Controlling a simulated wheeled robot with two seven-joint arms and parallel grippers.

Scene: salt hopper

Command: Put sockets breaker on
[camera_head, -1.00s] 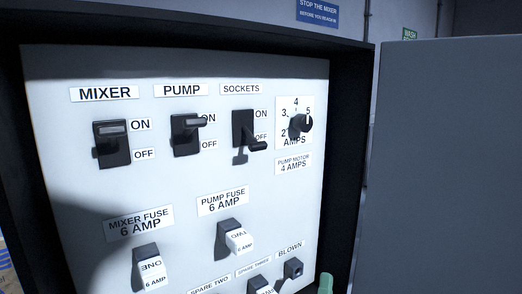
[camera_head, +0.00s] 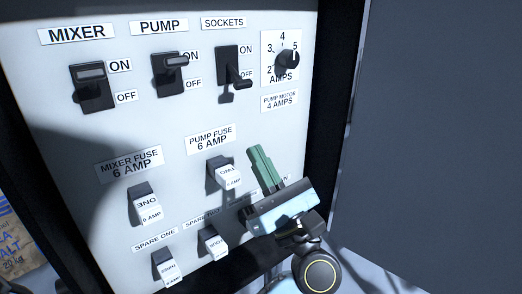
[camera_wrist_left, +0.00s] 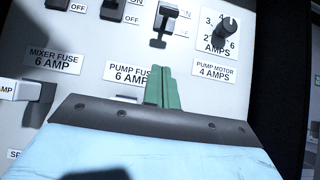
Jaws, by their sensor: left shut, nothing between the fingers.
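The sockets breaker (camera_head: 229,70) is a black switch under the SOCKETS label, and its lever points down toward OFF. It also shows at the top of the left wrist view (camera_wrist_left: 165,22). My right gripper is not in view.
The amps dial (camera_head: 286,62) is right of the sockets breaker. The pump fuse (camera_head: 224,172), mixer fuse (camera_head: 145,205) and spare fuses (camera_head: 212,243) are lower on the panel. The open grey door (camera_head: 440,130) bounds the right side. A sack (camera_head: 22,240) is at lower left.

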